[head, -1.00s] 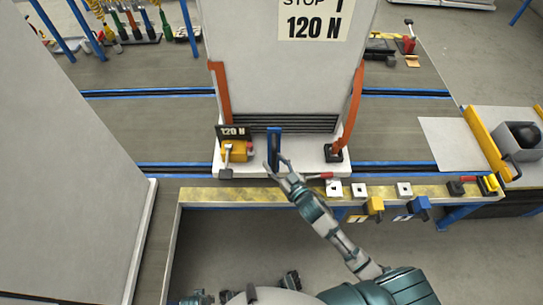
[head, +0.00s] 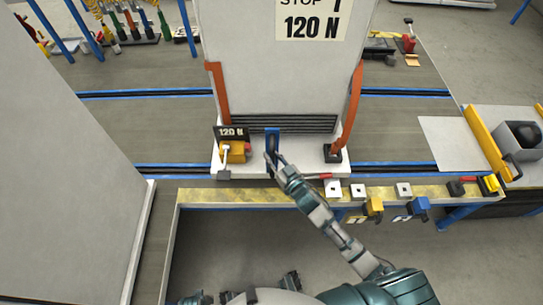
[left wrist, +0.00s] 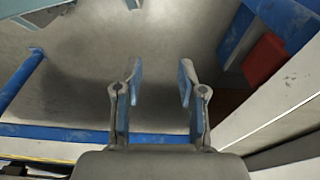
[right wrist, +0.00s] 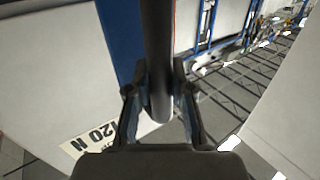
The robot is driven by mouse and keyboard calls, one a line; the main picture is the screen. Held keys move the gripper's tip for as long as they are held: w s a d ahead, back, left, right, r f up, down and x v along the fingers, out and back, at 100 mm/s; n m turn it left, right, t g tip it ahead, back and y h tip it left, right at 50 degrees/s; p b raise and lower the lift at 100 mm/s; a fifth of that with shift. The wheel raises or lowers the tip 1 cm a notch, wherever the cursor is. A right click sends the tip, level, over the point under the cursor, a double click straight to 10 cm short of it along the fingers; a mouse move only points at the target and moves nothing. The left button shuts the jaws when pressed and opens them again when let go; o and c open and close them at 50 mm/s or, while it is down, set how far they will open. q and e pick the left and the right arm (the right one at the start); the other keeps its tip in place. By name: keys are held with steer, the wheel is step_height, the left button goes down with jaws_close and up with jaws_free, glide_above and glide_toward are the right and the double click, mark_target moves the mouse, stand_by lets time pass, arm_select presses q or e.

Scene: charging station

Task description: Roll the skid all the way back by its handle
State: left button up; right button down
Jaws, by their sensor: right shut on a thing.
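The skid (head: 229,170) is a pale low base carrying a tall white cabinet (head: 280,75) marked "120 N", with orange straps at both sides. Its handle (head: 273,139) stands at the front middle, a dark upright bar on a blue plate. My right gripper (head: 272,160) is at the handle's lower part. In the right wrist view the dark bar of the handle (right wrist: 158,45) runs down between the fingers, which are shut on it. My left gripper (left wrist: 160,82) is open and empty in the left wrist view, over grey floor.
A yellow-edged ledge (head: 240,195) with small blocks and hooks runs in front of the skid. Blue rails (head: 400,166) cross the deck. A large grey panel (head: 60,160) stands at left. A side table with a yellow bar (head: 485,146) is at right.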

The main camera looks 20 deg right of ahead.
steer(key=shift+a+r, duration=0.15)
steer(key=shift+a, duration=0.1)
steer(key=w+a, duration=0.3)
steer(key=a, duration=0.8)
steer(key=shift+w, duration=0.15)
steer(key=c, duration=1.4)
jaws_free()
steer(key=o, duration=0.4)
steer(key=shift+r, duration=0.1)
steer(key=shift+c, duration=0.2)
steer(key=shift+s+a, duration=0.25)
arm_select(q)
steer(key=shift+d+f, duration=0.1)
steer(key=shift+f, duration=0.1)
arm_select(e)
steer(key=v, duration=1.1)
steer(key=shift+s, duration=0.4)
